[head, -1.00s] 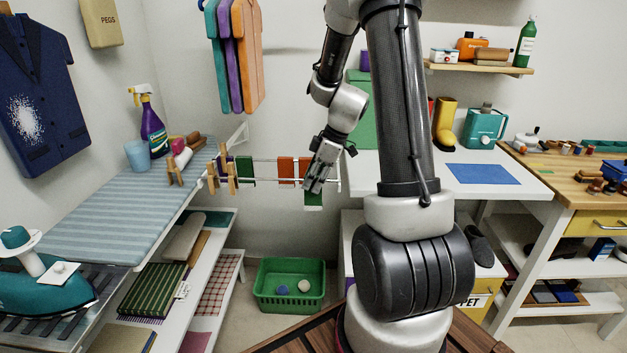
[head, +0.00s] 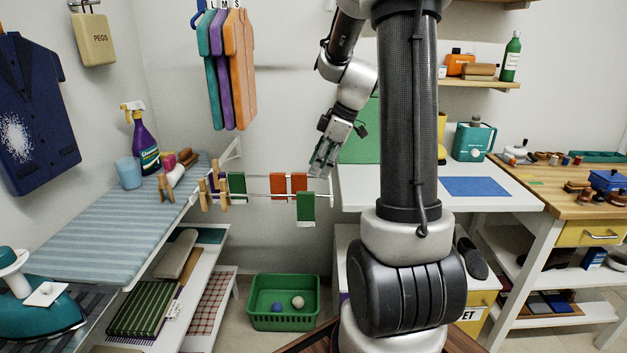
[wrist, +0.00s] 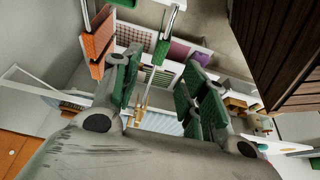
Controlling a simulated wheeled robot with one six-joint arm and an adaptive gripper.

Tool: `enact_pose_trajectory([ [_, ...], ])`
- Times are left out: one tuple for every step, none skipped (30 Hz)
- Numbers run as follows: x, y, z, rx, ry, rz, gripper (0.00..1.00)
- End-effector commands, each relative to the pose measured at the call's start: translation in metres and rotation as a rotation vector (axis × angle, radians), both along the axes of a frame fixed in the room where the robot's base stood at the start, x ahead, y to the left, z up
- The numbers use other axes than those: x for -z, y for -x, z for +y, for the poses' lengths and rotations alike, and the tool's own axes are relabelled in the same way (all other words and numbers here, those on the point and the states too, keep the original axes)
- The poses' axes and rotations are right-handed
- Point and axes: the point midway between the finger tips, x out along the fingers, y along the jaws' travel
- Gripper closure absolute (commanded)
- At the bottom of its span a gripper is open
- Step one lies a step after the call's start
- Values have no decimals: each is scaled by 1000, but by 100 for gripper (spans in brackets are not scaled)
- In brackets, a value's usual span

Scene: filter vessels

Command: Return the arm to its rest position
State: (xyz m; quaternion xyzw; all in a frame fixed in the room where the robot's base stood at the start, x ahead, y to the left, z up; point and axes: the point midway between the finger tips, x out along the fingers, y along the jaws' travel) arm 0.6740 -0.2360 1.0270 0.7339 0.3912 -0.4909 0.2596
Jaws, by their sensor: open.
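My gripper (head: 326,160) hangs from my arm in the middle of the head view, pointing down. It is just above the right end of a drying rail and looks apart from it. In the wrist view its two green-padded fingers (wrist: 160,90) are spread with nothing between them. On the rail hang a green cloth (head: 306,207) at the right end, red-orange cloths (head: 279,184) beside it, and another green cloth (head: 237,185) further left. The gripper hides part of the wall and white table edge behind it.
A striped ironing board (head: 110,232) with a spray bottle (head: 143,143) stands at left. A green basket (head: 283,319) with balls is on the floor below the rail. A white table (head: 395,190) and a wooden bench (head: 560,190) stand at right. Coloured boards (head: 240,70) hang above.

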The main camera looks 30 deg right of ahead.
Motion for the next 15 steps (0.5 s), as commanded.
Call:
enact_pose_trajectory([
  [-5, 1, -2, 0, 1, -1, 57],
  [-7, 2, -2, 0, 0, 0, 57],
  [-9, 3, -3, -1, 0, 0, 57],
  [-10, 3, -4, -1, 1, 0, 57],
  [-11, 3, -4, -1, 1, 0, 57],
  [-11, 3, -4, -1, 1, 1, 57],
  [-12, 3, -4, -1, 1, 1, 57],
  [-12, 3, -4, 0, 0, 1, 57],
  [-12, 3, -4, 3, -1, 3, 57],
  [-11, 3, -4, 12, -2, 5, 57],
  [-11, 3, -4, 28, -6, 11, 57],
  [-11, 3, -4, 63, -14, 23, 57],
  [-11, 3, -4, 99, -23, 36, 57],
  [-11, 4, -5, 143, -30, 52, 57],
  [-10, 5, -6, 211, -40, 83, 57],
])
